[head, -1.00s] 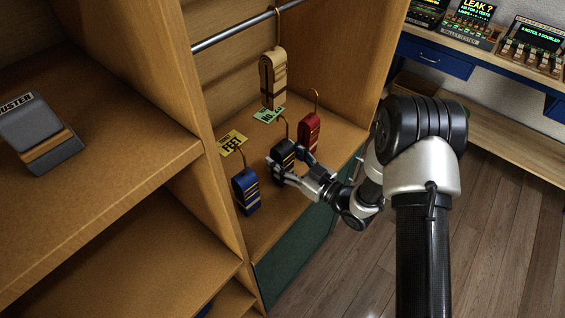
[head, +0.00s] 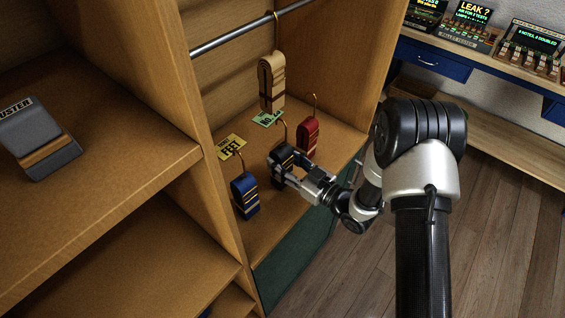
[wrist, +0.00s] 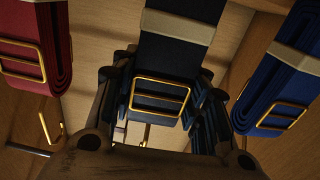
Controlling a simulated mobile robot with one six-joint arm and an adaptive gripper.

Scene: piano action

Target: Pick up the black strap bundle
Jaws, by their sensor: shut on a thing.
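The black strap bundle (head: 280,157), with gold-coloured bands and a hook on top, stands on the shelf between the blue and red bundles. In the wrist view the dark bundle (wrist: 180,52) shows a pale band and a gold buckle, and it sits between my fingers. My gripper (head: 287,165) is shut on it from the right side in the head view. My fingers hide part of its lower body, so I cannot tell whether its base touches the shelf.
A blue strap bundle (head: 245,196) stands at the left and a red one (head: 308,137) behind right, both close by. A tan bundle (head: 272,84) hangs from the metal rail (head: 240,36) above. Yellow (head: 231,147) and green (head: 268,118) cards lie behind. Wooden walls bound the bay.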

